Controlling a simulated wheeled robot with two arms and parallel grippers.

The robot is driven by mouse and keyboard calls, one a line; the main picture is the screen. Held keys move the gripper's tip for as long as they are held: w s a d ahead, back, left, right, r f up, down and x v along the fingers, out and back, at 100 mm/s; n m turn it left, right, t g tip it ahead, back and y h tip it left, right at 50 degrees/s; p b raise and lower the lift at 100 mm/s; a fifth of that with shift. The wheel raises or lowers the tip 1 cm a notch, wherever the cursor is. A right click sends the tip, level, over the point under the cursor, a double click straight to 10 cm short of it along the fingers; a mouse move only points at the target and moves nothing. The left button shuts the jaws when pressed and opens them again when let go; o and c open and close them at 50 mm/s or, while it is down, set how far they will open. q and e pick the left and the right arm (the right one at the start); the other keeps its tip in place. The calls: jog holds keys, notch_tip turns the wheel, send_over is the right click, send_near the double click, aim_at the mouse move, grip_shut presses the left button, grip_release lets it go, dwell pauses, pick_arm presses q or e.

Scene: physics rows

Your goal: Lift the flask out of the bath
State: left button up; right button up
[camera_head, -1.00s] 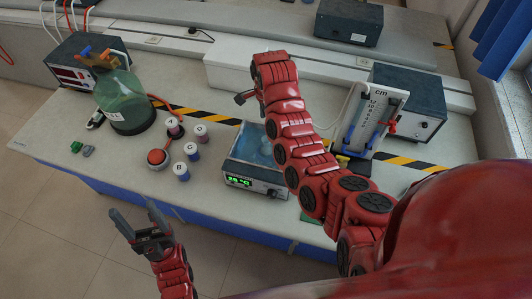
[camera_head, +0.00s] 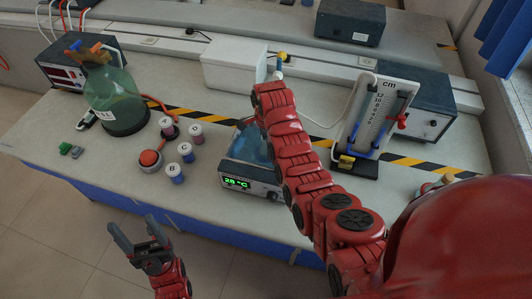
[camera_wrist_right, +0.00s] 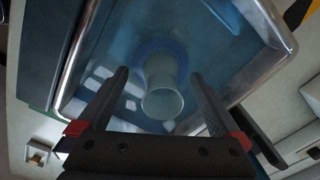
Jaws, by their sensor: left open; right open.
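The water bath (camera_head: 262,186) stands on the bench with a green 28 °C display on its front; its metal rim (camera_wrist_right: 72,62) and bluish water show in the right wrist view. The flask (camera_wrist_right: 162,101) is in the bath, its round open mouth facing the wrist camera and its body blurred under the water. My right gripper (camera_wrist_right: 158,75) is open above the bath, with one finger on each side of the flask's neck, apart from it. In the head view my right arm hides that gripper and most of the flask. My left gripper (camera_head: 133,236) is open and empty in front of the bench.
Several labelled small bottles (camera_head: 186,152) and a red-topped round device (camera_head: 150,160) stand left of the bath. A large green glass bottle (camera_head: 112,100) stands farther left. A cm-scale stand (camera_head: 382,115) is to the right, and a white box (camera_head: 234,65) behind.

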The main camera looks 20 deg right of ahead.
jog(key=shift+d+f+p, duration=0.1)
jog(key=shift+f+p, duration=0.55)
jog(key=shift+f, duration=1)
jog(key=shift+c, duration=0.3)
grip_shut()
